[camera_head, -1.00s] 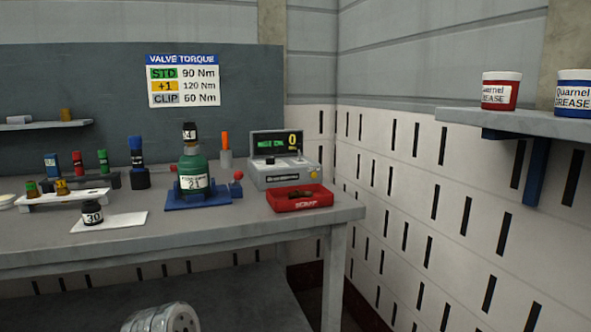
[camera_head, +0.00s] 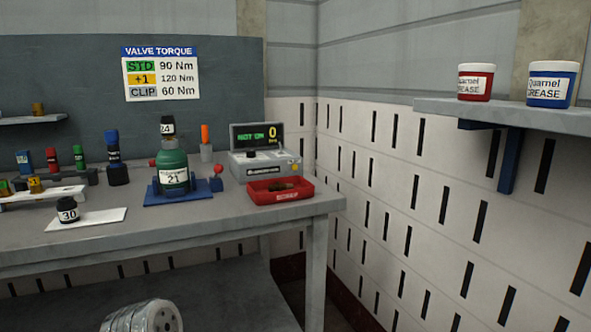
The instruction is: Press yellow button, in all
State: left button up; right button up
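A grey bench device (camera_head: 264,168) with a raised dark display (camera_head: 257,136) stands at the back right of the workbench. The display shows green text and a yellow 0. A small yellow button (camera_head: 293,167) sits at the right of the device's front and is uncovered. Neither of my grippers shows in the head view, so whether they are open or shut is hidden.
A red tray (camera_head: 281,195) stands in front of the device. The workbench (camera_head: 200,225) ends just right of the tray. A wall shelf (camera_head: 520,114) holds two grease tubs.

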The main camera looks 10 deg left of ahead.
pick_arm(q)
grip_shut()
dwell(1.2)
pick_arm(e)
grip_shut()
